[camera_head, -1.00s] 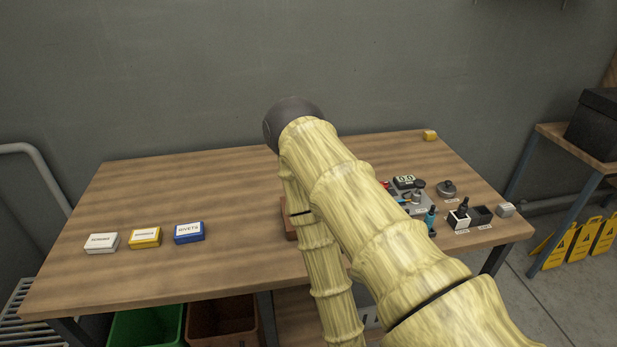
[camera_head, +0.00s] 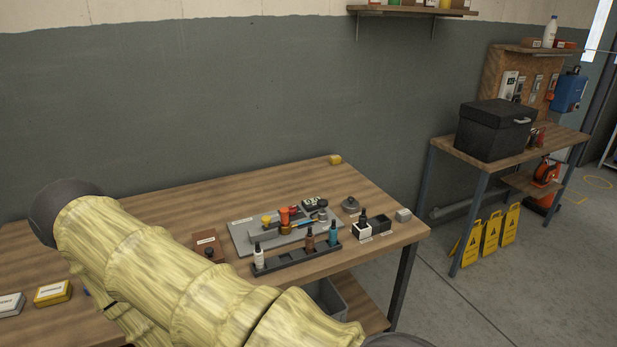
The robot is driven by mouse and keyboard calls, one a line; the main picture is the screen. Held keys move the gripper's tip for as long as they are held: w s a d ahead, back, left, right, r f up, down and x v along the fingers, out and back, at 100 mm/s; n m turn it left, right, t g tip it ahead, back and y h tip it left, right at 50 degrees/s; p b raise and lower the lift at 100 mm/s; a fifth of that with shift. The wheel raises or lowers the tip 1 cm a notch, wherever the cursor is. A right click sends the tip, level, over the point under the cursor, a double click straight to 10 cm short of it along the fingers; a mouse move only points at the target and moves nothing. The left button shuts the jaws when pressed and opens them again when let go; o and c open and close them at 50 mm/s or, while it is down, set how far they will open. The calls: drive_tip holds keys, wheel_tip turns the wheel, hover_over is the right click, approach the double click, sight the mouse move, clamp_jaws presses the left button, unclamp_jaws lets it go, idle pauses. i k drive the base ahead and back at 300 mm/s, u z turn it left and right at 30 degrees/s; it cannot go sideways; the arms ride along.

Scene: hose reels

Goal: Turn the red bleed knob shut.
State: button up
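A grey plate (camera_head: 241,238) on the workbench carries a small assembly of pipe and fittings. A red knob-like part (camera_head: 284,213) stands upright on it, with a yellow part (camera_head: 266,220) to its left. The red part is small here, so I cannot read its label or tell how far it is turned. My arm, in a pale yellow cover, crosses the lower left of the head view, left of the plate. My gripper is not in view, hidden beyond the arm or outside the frame.
A black rack (camera_head: 290,264) with several bottles stands in front of the plate. A black case (camera_head: 490,135) sits on a separate table.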

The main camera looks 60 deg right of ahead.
sight(292, 210)
drive_tip(key=k, duration=0.45)
drive_tip(key=z, duration=0.7)
